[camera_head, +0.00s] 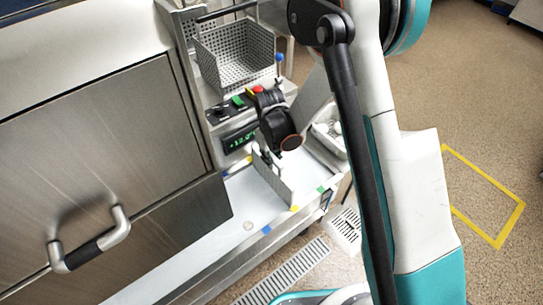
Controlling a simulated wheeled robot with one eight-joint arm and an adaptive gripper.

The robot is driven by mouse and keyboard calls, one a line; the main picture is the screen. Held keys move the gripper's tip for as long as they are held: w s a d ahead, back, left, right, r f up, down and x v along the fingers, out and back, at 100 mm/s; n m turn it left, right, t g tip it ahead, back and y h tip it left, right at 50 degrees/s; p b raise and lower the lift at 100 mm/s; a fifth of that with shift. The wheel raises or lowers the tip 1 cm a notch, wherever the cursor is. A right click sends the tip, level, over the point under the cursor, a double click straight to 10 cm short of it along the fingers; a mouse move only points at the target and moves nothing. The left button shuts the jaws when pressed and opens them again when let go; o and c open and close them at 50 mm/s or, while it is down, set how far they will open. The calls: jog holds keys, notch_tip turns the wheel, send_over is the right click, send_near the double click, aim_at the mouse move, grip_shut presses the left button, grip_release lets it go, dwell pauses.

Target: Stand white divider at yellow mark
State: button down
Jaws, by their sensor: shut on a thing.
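The white divider (273,180) is a thin, light grey-white panel in the head view. It is roughly upright over the white counter surface. My gripper (263,157) is at its far upper edge, shut on it, with the dark wrist above. The fingertips are small and partly hidden. A yellow mark (294,208) lies on the counter's front edge, close to the divider's near lower corner. I cannot tell whether the divider's bottom edge touches the surface.
A blue mark (266,230) and a green mark (321,189) lie along the same front edge. A perforated basket (235,55) stands behind a control panel (238,137) with a green display. A white tray (330,138) is to the right. A steel door (95,130) fills the left.

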jog(key=shift+f+b, duration=0.8)
jog(key=shift+f, duration=4.45)
jog(key=c, duration=1.4)
grip_release()
notch_tip(320, 180, up, 12)
jog(key=shift+s+a, duration=0.1)
jog(key=shift+r, duration=0.1)
